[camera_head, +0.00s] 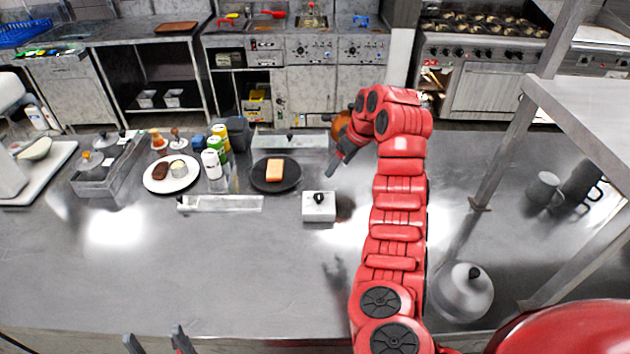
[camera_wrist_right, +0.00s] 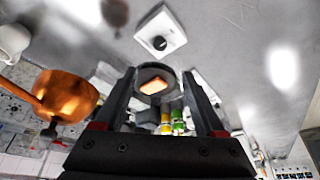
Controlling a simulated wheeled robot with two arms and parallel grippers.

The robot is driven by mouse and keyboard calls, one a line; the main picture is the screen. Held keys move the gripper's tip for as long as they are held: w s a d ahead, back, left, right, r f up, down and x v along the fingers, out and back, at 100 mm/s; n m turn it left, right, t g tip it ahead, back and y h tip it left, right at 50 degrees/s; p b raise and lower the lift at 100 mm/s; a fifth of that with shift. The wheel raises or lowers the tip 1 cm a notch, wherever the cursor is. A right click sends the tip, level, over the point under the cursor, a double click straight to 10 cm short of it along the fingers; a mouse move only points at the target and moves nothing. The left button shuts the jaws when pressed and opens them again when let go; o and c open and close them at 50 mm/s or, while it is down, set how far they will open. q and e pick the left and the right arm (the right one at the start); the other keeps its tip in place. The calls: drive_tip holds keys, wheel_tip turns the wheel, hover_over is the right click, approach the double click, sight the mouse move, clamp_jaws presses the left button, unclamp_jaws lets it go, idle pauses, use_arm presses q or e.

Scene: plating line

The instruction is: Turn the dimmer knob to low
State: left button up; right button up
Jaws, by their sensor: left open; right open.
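The dimmer is a small white box (camera_head: 319,210) with a black knob (camera_head: 319,197) on top, standing on the steel counter near the middle. In the right wrist view the box (camera_wrist_right: 168,28) and its knob (camera_wrist_right: 159,43) show at the top, beyond the fingertips. My right gripper (camera_head: 337,163) is open and empty, above and behind the box, apart from it. Its two fingers (camera_wrist_right: 160,84) frame the right wrist view. My left gripper (camera_head: 156,340) is open and empty at the bottom left, by the counter's front edge, far from the dimmer.
A dark plate (camera_head: 259,184) with an orange piece of food lies left of the dimmer, with bottles (camera_head: 212,164) beside it. A clear strip (camera_head: 220,204) lies in front. A copper pan (camera_wrist_right: 65,96) is near my right wrist. A metal dome (camera_head: 466,292) stands right of my arm.

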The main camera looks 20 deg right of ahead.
drive_tip(key=b, duration=0.7)
approach(319, 196)
drive_tip(key=p+x, duration=0.3)
drive_tip(key=x, duration=0.3)
drive_tip(key=shift+p, duration=0.3)
drive_tip(key=shift+x, duration=1.1)
clamp_jaws()
